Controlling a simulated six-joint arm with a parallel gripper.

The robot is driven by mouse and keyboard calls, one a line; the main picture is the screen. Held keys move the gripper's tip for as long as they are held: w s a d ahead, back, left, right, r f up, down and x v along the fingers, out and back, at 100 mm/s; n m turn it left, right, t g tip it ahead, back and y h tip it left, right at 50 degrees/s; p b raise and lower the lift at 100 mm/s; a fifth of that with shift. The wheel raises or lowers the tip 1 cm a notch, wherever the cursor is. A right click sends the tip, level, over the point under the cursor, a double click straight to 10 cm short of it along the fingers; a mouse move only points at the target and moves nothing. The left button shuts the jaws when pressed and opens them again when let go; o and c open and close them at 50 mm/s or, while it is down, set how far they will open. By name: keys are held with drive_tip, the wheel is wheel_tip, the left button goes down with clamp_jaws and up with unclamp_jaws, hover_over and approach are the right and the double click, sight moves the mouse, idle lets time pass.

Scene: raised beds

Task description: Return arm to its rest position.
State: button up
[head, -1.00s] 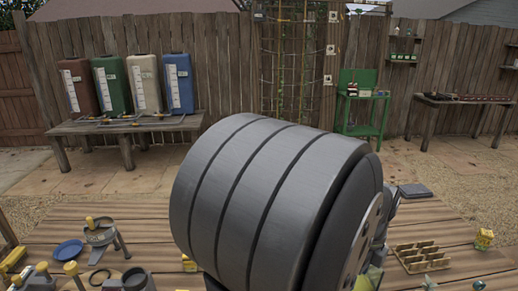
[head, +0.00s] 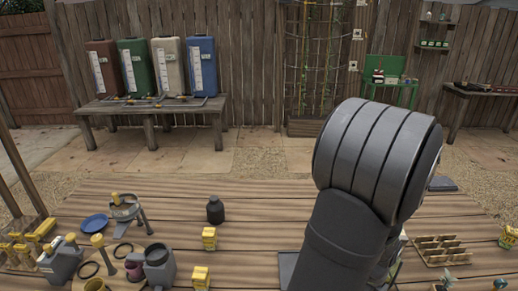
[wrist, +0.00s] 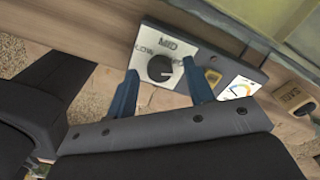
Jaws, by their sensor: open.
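My arm (head: 345,225) rises at the right of the head view, with its large grey joint (head: 370,155) over the planked table. My gripper (wrist: 160,67) shows in the wrist view, with two blue fingers apart and nothing held between them. Beyond the fingers is a pale panel with a black knob (wrist: 160,69), marked LOW and MID. I cannot tell whether the fingers touch the knob. The gripper is hidden in the head view.
The table (head: 255,200) holds a dark jar (head: 215,210), yellow boxes (head: 209,238), a blue plate (head: 94,224) and a wooden divided tray (head: 440,250). Bare planks lie left of my arm. Coloured tanks (head: 200,65) stand on a bench at the back.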

drive_tip(key=shift+f, duration=0.35)
wheel_tip(320, 180, up, 18)
wheel_tip(320, 180, down, 18)
drive_tip(key=shift+f, duration=0.1)
drive_tip(key=n, duration=0.7)
drive_tip(key=shift+n, duration=0.4)
drive_tip(key=n, duration=0.4)
drive_tip(key=shift+n, duration=2.3)
